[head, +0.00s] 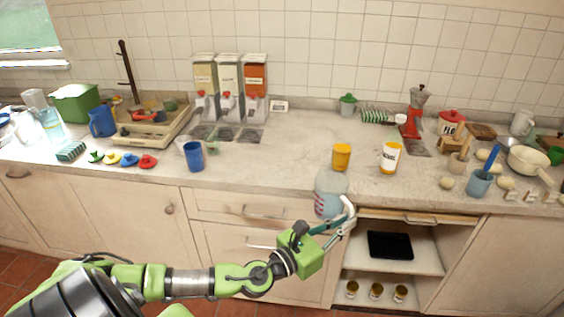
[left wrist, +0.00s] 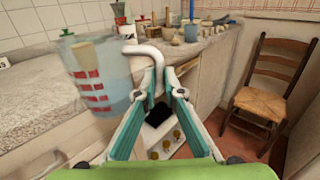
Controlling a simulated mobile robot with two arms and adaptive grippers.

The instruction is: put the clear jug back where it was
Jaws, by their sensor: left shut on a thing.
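The clear jug (head: 330,186) has a bluish tint and red markings on its side. My left gripper (head: 341,214) is shut on its white handle. The jug is held roughly upright at the front edge of the counter, in front of the drawers, and looks clear of the counter top. In the left wrist view the jug (left wrist: 100,78) is left of the fingers (left wrist: 160,82), with the handle between them. My right gripper does not show.
The counter (head: 290,150) has a bare stretch in the middle. A yellow jar (head: 342,157) and a white-and-yellow tub (head: 390,157) stand just behind the jug. A blue cup (head: 193,156) stands left. Below right is an open shelf (head: 420,258). A chair (left wrist: 272,80) stands right in the wrist view.

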